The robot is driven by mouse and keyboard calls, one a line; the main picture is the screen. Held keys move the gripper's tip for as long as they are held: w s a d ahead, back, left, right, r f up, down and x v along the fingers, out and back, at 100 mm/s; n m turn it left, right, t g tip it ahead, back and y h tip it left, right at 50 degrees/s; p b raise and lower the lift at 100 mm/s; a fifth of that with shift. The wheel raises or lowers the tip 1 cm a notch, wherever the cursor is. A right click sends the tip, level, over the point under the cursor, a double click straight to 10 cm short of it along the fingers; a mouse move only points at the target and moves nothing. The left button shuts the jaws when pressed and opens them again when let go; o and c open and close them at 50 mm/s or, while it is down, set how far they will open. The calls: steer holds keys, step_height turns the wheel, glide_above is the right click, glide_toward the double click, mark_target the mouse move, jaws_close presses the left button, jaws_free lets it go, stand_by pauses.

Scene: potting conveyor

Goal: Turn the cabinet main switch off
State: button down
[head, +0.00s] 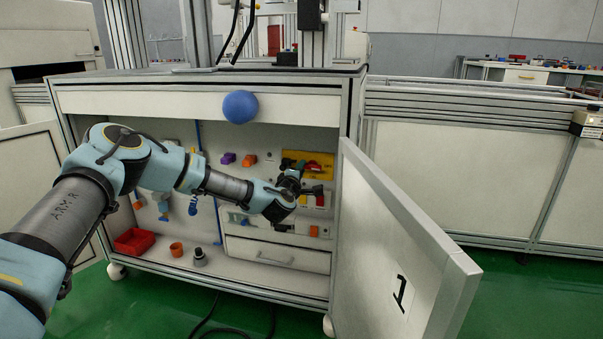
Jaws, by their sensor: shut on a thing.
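The cabinet (204,106) stands open, with a panel of fittings inside. The main switch has a yellow plate (324,159) at the upper right of that panel, with dark and red parts in front of it. My gripper (306,184) is at this switch, reached in from the left. Its dark fingers are shut on the switch handle, which is mostly hidden behind them. The exact angle of the handle is too small to tell.
The cabinet door (400,240), marked 1, stands open at the right, close to my gripper. A blue ball (240,107) shows at the cabinet's top edge. A red bin (134,241) and an orange cup (176,249) stand on the cabinet floor, above a drawer-free strip.

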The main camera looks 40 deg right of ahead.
steer(key=shift+f+n, duration=0.15)
steer(key=shift+n, duration=0.45)
steer(key=c, duration=0.8)
jaws_free()
steer(key=p+v, duration=0.1)
steer(key=v, duration=0.9)
steer(key=shift+s+a+p, duration=0.15)
steer(key=shift+a+p, duration=0.15)
steer(key=shift+a, duration=0.05)
